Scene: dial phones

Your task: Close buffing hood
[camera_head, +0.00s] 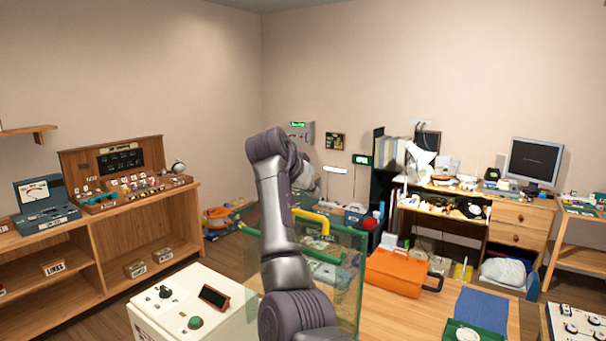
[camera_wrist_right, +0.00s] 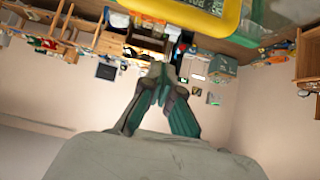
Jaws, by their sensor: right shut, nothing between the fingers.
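The buffing hood (camera_head: 347,283) is a clear, green-tinted box-like cover at the centre of the head view, partly hidden behind my right arm. Its yellow handle (camera_head: 318,221) is at its upper edge. The handle also shows large and close at the top of the turned-over right wrist view (camera_wrist_right: 228,22). My right gripper (camera_wrist_right: 166,84) is shut and empty, with its fingertips apart from the handle in that picture. In the head view my wrist hides most of this gripper. I cannot tell how far the hood is open. My left gripper is out of view.
A white cabinet with a green button (camera_head: 195,322) stands left of the hood. An orange case (camera_head: 396,272) and a blue cloth (camera_head: 480,309) lie on the wooden bench (camera_head: 385,318) to the right. Wooden shelves (camera_head: 118,236) line the left wall, and a cluttered desk (camera_head: 515,224) stands behind.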

